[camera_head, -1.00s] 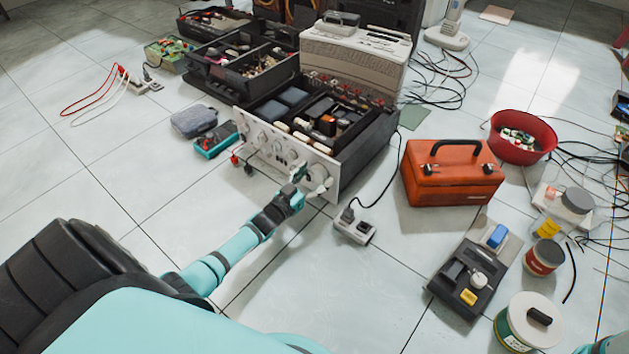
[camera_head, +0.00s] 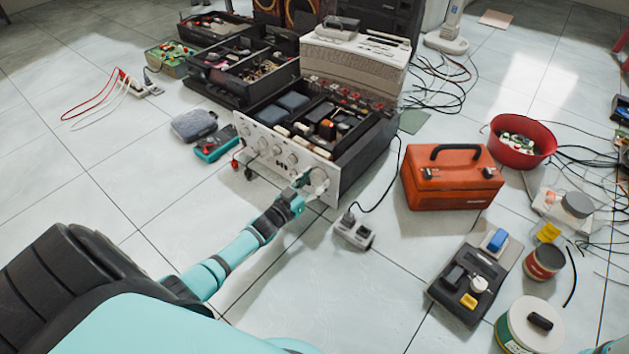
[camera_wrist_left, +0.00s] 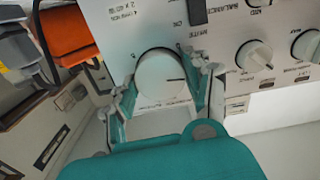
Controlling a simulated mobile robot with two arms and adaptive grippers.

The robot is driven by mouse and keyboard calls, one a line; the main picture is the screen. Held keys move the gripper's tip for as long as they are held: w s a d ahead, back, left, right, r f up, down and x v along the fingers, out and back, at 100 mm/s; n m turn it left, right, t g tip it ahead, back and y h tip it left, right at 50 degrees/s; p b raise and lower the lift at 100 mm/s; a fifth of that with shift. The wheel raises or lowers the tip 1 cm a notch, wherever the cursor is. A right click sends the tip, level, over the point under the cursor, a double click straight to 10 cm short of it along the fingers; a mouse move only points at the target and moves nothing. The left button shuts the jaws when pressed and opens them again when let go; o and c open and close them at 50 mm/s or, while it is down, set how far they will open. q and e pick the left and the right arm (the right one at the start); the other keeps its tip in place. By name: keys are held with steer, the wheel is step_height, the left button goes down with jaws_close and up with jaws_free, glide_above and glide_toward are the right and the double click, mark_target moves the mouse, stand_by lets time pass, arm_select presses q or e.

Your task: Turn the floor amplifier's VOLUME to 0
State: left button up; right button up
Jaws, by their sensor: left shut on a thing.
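The floor amplifier (camera_head: 365,150) stands open-topped on the tiles, its pale front panel (camera_head: 258,138) facing me and carrying several knobs. The large round white knob (camera_head: 319,178) is at the panel's right end. My left gripper (camera_head: 306,185) is at this knob. In the left wrist view the fingers of my left gripper (camera_wrist_left: 164,88) are on either side of the large knob (camera_wrist_left: 160,74), shut on it. A dark pointer line on the knob points to the right in that view. Labels there appear upside down, and part of the scale is hidden. My right gripper is not in view.
A grey socket block (camera_head: 354,231) lies just right of my left gripper, its cable running up to the amplifier. An orange toolbox (camera_head: 451,192) stands further right. Smaller knobs (camera_wrist_left: 254,55) sit beside the large one.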

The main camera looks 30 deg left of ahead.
arm_select(q)
steer(key=shift+r+n+p, duration=0.1)
steer(key=shift+n+p, duration=0.35)
steer(key=shift+n, duration=0.35)
steer(key=n, duration=0.2)
steer(key=shift+n+p, duration=0.3)
steer(key=shift+p, duration=0.05)
steer(key=n, duration=0.3)
steer(key=shift+n, duration=1.7)
steer(key=o, duration=1.2)
steer(key=shift+c, duration=0.2)
